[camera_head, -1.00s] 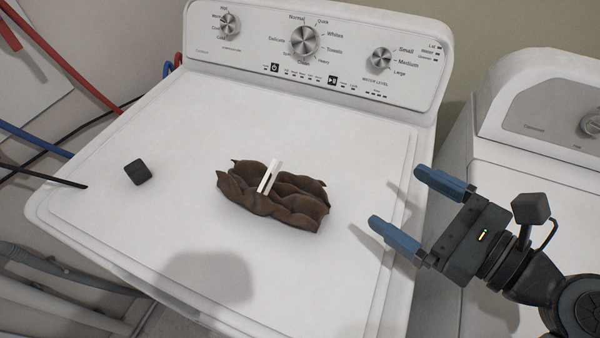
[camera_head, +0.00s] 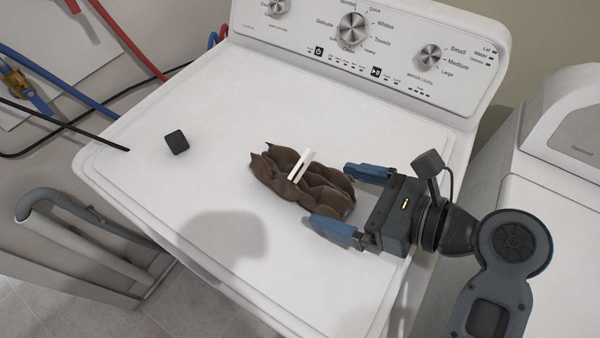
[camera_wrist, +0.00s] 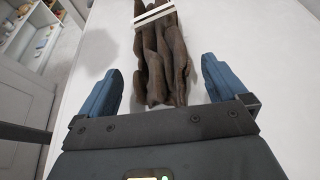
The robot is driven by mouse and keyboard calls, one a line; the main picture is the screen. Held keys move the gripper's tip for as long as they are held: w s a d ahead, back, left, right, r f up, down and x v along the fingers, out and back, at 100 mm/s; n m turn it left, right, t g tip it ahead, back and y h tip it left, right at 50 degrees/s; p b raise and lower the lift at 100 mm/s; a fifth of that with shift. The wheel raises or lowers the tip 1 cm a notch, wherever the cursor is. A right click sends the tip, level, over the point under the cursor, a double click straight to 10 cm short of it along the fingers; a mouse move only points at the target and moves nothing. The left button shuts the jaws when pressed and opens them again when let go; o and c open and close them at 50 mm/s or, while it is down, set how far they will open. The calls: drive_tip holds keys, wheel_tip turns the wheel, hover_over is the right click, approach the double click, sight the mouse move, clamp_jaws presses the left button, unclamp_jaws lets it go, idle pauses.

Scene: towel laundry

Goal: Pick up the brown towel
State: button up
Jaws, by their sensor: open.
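The brown towel (camera_head: 325,192) lies bunched in folds on the white washer lid, with a white band (camera_head: 301,165) across it. My gripper (camera_head: 352,202) is open at the towel's right end, its two blue fingers apart. In the head view one finger is near the towel's far right corner and the other near its close right corner. In the wrist view the towel (camera_wrist: 160,60) runs away from between the open fingers (camera_wrist: 160,85), with its near end reaching the space between them. The fingers are not closed on it.
A small black cube (camera_head: 176,142) sits on the washer lid (camera_head: 225,110) left of the towel. The control panel (camera_head: 400,45) rises behind. A second white machine (camera_head: 560,180) stands at the right. Red, blue and black hoses are at the left.

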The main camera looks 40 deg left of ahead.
sight(324, 189)
drive_tip(key=shift+r+x, duration=0.2)
drive_tip(key=shift+x, duration=1.7)
drive_tip(key=shift+a, duration=0.1)
drive_tip(key=shift+c, duration=0.4)
drive_tip(key=c, duration=1.3)
drive_tip(key=shift+o, duration=0.2)
drive_tip(key=shift+r, duration=0.15)
wheel_tip(324, 189, up, 4)
drive_tip(key=shift+w+r, duration=0.1)
drive_tip(key=shift+r, duration=0.05)
drive_tip(key=s+r+v, duration=0.1)
drive_tip(key=v, duration=1.2)
drive_tip(key=shift+r, duration=0.2)
